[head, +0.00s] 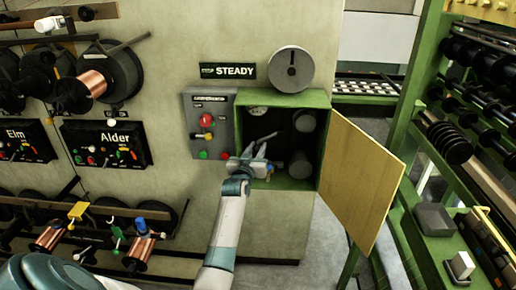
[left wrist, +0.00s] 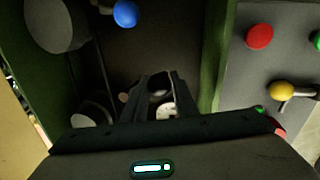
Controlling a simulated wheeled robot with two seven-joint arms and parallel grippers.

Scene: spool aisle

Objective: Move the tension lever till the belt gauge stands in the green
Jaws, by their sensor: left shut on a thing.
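The open green cabinet (head: 328,104) stands in the middle of the head view. My left gripper (head: 259,148) reaches into its left side and is shut on what looks like the tension lever (head: 266,136), a thin grey bar slanting up to the right. In the left wrist view the fingers (left wrist: 158,82) hide most of what they hold. A small pale dial, probably the belt gauge (head: 258,110), sits at the cabinet's upper left. It shows partly between the fingers in the wrist view (left wrist: 167,110); its needle and green zone cannot be read. My right gripper is out of view.
Grey rollers (head: 304,120) fill the cabinet's right side, and a blue knob (left wrist: 125,13) is near the gripper. The wooden door (head: 362,180) hangs open at right. A button panel (head: 209,125) adjoins at left. A sign (head: 228,71) reads STEADY.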

